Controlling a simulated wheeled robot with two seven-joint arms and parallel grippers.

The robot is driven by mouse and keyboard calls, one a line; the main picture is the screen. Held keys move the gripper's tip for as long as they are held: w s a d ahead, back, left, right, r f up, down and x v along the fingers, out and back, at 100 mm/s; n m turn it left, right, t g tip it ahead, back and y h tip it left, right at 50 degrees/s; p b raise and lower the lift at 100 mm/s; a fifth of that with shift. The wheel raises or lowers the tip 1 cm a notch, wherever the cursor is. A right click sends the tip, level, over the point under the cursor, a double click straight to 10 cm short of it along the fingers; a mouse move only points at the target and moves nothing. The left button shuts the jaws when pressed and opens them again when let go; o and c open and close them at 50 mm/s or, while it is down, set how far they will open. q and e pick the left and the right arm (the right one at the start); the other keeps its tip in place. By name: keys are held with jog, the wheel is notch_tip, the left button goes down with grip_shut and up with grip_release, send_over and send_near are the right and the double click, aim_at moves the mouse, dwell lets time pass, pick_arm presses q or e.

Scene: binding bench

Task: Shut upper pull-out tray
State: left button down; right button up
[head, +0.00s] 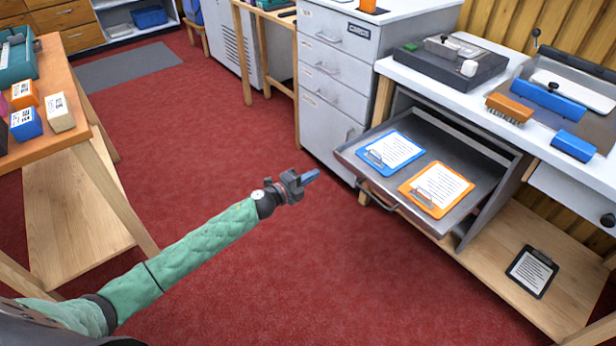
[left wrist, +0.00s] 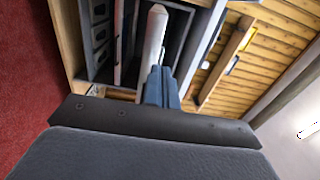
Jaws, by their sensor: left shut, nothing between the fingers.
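The upper pull-out tray (head: 440,141) is a grey metal drawer under the right-hand bench, and it stands pulled out. A blue clipboard (head: 391,152) and an orange clipboard (head: 437,190) with white sheets lie in it. Its dark bar handle (head: 374,200) is on the front edge. My left gripper (head: 312,177) is shut and empty, in the air to the left of the tray front, apart from it. Its blue fingers (left wrist: 161,87) are together in the left wrist view, with grey and wooden bench parts beyond. My right gripper is not in view.
A grey drawer cabinet (head: 336,77) stands just left of the tray. The bench top (head: 480,95) carries a dark machine, an orange brush and blue blocks. A black clipboard (head: 532,272) lies on the lower shelf. The red carpet before the tray is clear.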

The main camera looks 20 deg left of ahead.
aim_at(343, 158)
pick_arm(q)
jog(key=x, duration=1)
jog(key=shift+w, duration=0.3)
jog(key=shift+f, duration=0.1)
jog(key=shift+d, duration=0.1)
